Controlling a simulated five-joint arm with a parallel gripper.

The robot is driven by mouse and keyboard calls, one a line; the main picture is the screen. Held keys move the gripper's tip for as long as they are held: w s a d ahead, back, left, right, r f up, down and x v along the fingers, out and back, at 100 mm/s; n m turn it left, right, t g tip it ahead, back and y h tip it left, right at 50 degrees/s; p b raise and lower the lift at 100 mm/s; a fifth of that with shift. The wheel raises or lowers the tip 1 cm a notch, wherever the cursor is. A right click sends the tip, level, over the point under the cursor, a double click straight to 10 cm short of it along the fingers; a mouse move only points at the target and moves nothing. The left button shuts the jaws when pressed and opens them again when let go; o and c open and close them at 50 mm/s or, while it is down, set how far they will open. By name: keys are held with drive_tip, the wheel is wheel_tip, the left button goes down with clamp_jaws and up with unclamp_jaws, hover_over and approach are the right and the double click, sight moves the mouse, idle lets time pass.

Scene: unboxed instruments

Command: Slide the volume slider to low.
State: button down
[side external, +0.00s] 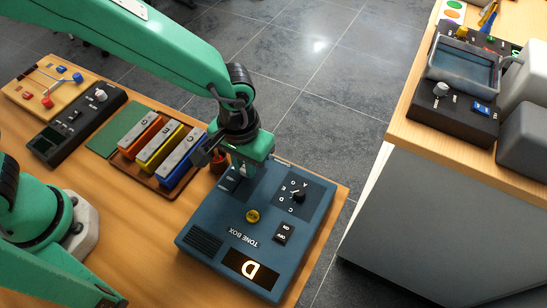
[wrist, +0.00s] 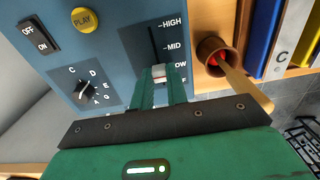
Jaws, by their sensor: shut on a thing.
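The blue tone box (side external: 215,215) lies on the wooden table, its display showing D. Its volume slider track (wrist: 153,42) runs past labels HIGH, MID, LOW and OFF in the wrist view; the last two are partly covered by my finger. The pale slider knob (wrist: 158,71) with a red mark sits at the lower end of the track, close to LOW and OFF. I cannot tell exactly which mark it lines up with. My gripper (wrist: 160,88) is shut on the knob, one finger on each side. In the side view my gripper (side external: 237,176) hides the knob.
A brown cup (wrist: 212,55) holding a wooden stick stands close beside the slider. Coloured chime bars (side external: 160,150) lie beyond it. The tone box also has a dial (wrist: 83,90), a yellow PLAY button (wrist: 83,19) and an ON/OFF switch (wrist: 39,37).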

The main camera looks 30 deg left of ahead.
drive_tip(key=c, duration=1.4)
unclamp_jaws()
drive_tip(key=shift+o, duration=0.2)
drive_tip(key=shift+r, duration=0.15)
drive_tip(key=shift+r, duration=3.8)
drive_tip(key=shift+w+a+r, duration=0.15)
drive_tip(key=shift+a+r, duration=0.2)
drive_tip(key=shift+a, duration=0.1)
drive_tip(key=s+a+r+t, duration=0.2)
drive_tip(key=a+r, duration=0.1)
drive_tip(key=a, duration=0.6)
drive_tip(key=s+a+r+t, duration=0.1)
drive_tip(key=s+a+r, duration=0.2)
drive_tip(key=a, duration=0.6)
drive_tip(key=s+a+r+t, duration=0.2)
drive_tip(key=a+r, duration=0.3)
drive_tip(key=a, duration=0.4)
drive_tip(key=shift+s+t, duration=0.3)
drive_tip(key=shift+s, duration=0.15)
